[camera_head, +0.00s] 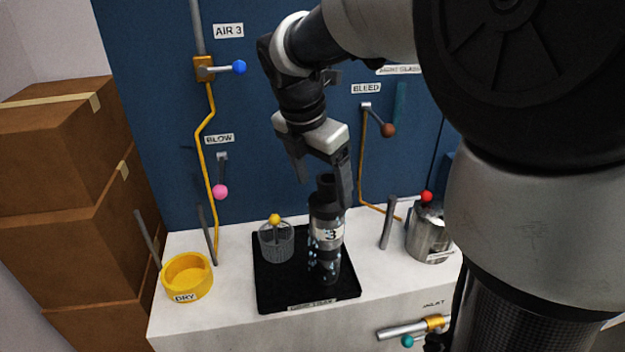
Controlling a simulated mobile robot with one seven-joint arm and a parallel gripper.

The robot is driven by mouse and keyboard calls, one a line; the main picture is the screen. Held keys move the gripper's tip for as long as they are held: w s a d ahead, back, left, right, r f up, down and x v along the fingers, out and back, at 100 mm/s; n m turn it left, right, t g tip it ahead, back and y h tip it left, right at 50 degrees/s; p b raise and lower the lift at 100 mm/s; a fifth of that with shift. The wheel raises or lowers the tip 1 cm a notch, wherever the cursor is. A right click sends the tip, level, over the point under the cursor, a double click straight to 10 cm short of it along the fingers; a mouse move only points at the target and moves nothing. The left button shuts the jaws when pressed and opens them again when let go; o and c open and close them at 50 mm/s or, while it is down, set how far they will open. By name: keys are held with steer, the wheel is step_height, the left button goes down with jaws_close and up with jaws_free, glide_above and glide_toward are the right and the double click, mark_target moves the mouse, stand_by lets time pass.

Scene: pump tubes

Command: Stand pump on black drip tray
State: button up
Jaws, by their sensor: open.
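The pump (326,238), a dark bottle-like body with a pale label reading 3 and light blue specks, stands upright on the black drip tray (275,294), toward its right side. My gripper (322,195) points down at the top of the pump. Its jaws are open, with one finger to the left of the pump's neck and the other at its right, partly in front of it. I cannot tell whether the right finger touches the pump. The tray lies flat on the white counter.
A grey mesh cup (277,243) with a yellow ball stands on the tray, left of the pump. A yellow DRY bowl (187,278) is at the left, a metal pot (429,236) at the right. Thin grey posts stand on the counter. Valves and yellow pipes line the blue wall.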

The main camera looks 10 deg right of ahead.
steer(key=v, duration=0.4)
steer(key=shift+s+a+r+p, duration=0.1)
steer(key=shift+r+p, duration=0.2)
steer(key=shift+r, duration=0.05)
steer(key=s+d+f+m+t+y, duration=0.2)
steer(key=s+m+t, duration=0.1)
steer(key=s+m, duration=1.4)
steer(key=m, duration=0.7)
steer(key=shift+m+t+y, duration=0.3)
steer(key=shift+m+t, duration=0.1)
step_height(320, 180, up, 9)
steer(key=p, duration=0.8)
steer(key=shift+p, duration=0.35)
steer(key=shift+f, duration=0.1)
